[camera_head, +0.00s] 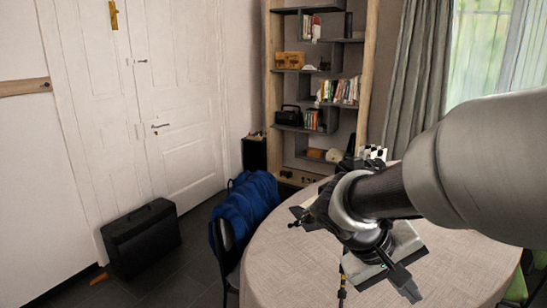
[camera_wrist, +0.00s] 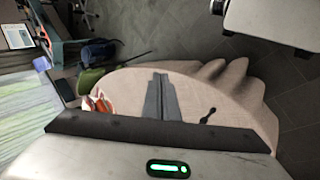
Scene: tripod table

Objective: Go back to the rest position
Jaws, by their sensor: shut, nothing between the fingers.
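My gripper (camera_head: 408,288) hangs over the round table (camera_head: 290,259) at the end of my arm, at the right of the head view. In the wrist view its two dark fingers (camera_wrist: 160,80) lie together, shut and empty. The table has a pale cloth, which also shows in the wrist view (camera_wrist: 232,98). A thin black object (camera_head: 342,286) stands below my gripper in the head view, partly cut off by the frame. A small dark object (camera_wrist: 208,115) on the cloth shows right of the fingers in the wrist view.
A chair with a blue cover (camera_head: 243,205) stands left of the table. A black case (camera_head: 141,240) stands on the floor by the white door (camera_head: 182,100). A shelf (camera_head: 272,95) stands behind. An orange and white object (camera_wrist: 97,103) lies at the cloth's left in the wrist view.

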